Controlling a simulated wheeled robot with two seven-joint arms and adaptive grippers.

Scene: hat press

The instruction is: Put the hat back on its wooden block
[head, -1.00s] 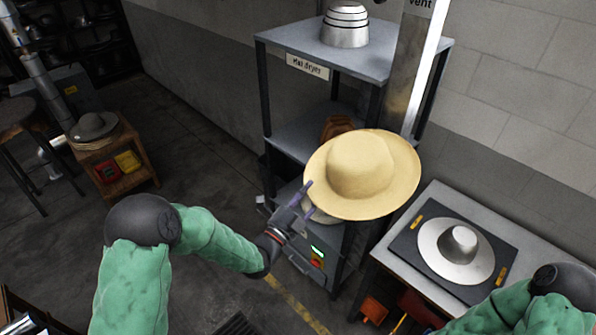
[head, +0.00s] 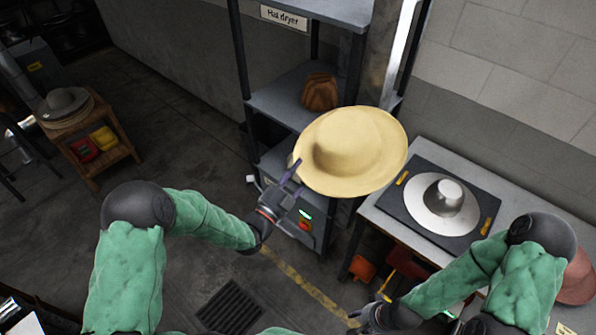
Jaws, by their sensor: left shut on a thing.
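The straw-yellow hat (head: 352,150) is in the air in front of the shelf rack, tilted with its crown towards me. My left gripper (head: 292,172) is shut on the left edge of its brim. The brown wooden block (head: 320,92) stands on the rack's middle shelf, just behind and above the hat, and is in plain view. My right gripper (head: 366,312) is low at the bottom of the view, away from the hat, with its fingers apart and nothing seen between them.
The rack (head: 290,95) has a "Hat dryer" sign and upright posts beside the block. A table (head: 480,160) at right bears a metal hat form (head: 440,207) on a dark plate. A wooden cart (head: 110,160) with grey hats stands at left. The floor between is mostly clear.

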